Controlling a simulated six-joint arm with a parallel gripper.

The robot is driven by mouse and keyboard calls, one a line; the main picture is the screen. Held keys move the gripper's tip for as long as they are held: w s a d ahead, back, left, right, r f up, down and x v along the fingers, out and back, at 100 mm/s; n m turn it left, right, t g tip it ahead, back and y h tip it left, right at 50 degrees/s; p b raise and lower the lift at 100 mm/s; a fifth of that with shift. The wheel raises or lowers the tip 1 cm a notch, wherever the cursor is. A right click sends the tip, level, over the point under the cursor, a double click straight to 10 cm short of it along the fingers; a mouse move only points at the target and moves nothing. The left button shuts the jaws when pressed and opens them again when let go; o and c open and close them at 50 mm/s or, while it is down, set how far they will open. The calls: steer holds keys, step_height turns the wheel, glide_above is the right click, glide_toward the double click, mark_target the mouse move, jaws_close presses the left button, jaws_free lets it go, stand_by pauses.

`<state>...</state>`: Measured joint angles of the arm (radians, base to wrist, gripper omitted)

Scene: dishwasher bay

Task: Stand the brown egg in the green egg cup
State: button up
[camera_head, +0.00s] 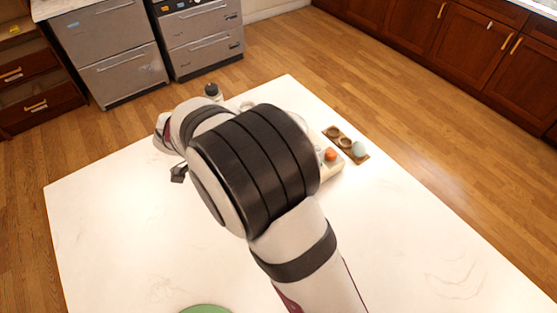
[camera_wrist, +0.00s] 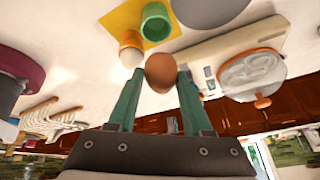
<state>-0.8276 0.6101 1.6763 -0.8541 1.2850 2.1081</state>
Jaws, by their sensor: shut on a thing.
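The brown egg (camera_wrist: 159,74) is held between the green fingertips of my gripper (camera_wrist: 161,76) in the wrist view. The green egg cup (camera_wrist: 156,23) is just beyond the egg in that view, on a yellow mat (camera_wrist: 119,21). The egg and the cup appear apart, with a narrow gap between them in the picture. In the head view my arm hides the egg and the cup.
An orange and white item (camera_wrist: 131,47) stands close beside the green cup. A pale appliance with an orange knob (camera_wrist: 262,102), a grey round thing (camera_wrist: 210,8) and a white rack (camera_wrist: 48,118) are nearby. A wooden holder (camera_head: 333,141) carries a pale egg (camera_head: 358,149).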

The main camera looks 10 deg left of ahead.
steer(key=shift+f, duration=2.9)
steer(key=shift+f, duration=0.8)
steer(key=o, duration=1)
steer(key=shift+r, duration=4.05)
